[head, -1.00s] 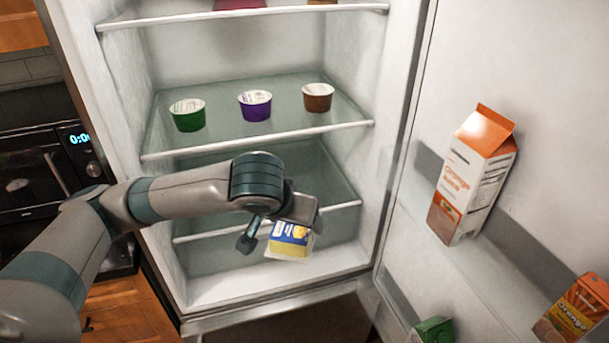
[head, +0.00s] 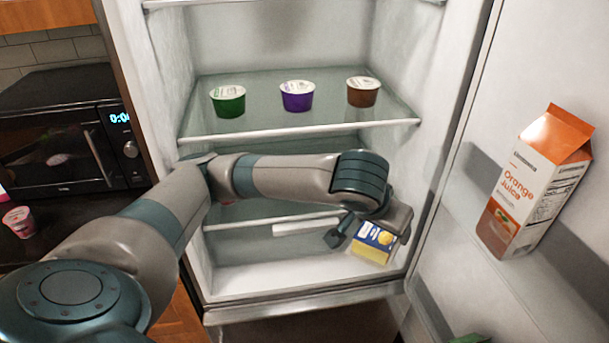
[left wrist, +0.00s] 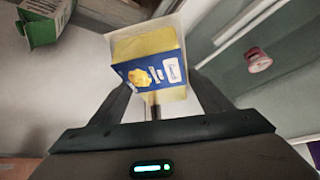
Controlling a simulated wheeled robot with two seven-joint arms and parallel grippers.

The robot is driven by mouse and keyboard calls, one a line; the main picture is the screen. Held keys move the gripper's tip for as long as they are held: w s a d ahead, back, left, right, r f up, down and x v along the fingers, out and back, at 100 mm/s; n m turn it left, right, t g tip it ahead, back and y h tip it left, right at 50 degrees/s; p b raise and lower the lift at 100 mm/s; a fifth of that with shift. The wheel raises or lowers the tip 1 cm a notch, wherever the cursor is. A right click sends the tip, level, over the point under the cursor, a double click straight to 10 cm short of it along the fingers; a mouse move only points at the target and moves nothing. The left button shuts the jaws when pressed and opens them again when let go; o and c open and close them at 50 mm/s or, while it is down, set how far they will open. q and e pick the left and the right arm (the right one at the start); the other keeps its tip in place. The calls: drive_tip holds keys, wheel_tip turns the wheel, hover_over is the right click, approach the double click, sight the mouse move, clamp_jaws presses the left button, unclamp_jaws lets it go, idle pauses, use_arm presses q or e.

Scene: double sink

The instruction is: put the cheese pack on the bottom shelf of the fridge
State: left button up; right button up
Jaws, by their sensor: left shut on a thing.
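The cheese pack (head: 373,243) is a small yellow and blue packet in clear wrapping. My left gripper (head: 365,232) is shut on it and holds it tilted in the low part of the fridge, at the right side of the opening. The pack also shows in the left wrist view (left wrist: 150,72) between my fingers. The white bottom shelf (head: 265,281) of the fridge lies bare below and to the left of the pack. I cannot tell whether the pack touches it. My right gripper is in neither view.
A glass shelf (head: 298,131) above my arm holds green (head: 228,101), purple (head: 297,96) and brown (head: 362,92) cups. The open door at right holds an orange juice carton (head: 533,185). A microwave (head: 65,135) stands at left.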

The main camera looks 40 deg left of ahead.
use_arm(q)
drive_tip(key=shift+w+d+f, duration=0.1)
drive_tip(key=shift+w+f, duration=0.15)
drive_tip(key=shift+f, duration=0.05)
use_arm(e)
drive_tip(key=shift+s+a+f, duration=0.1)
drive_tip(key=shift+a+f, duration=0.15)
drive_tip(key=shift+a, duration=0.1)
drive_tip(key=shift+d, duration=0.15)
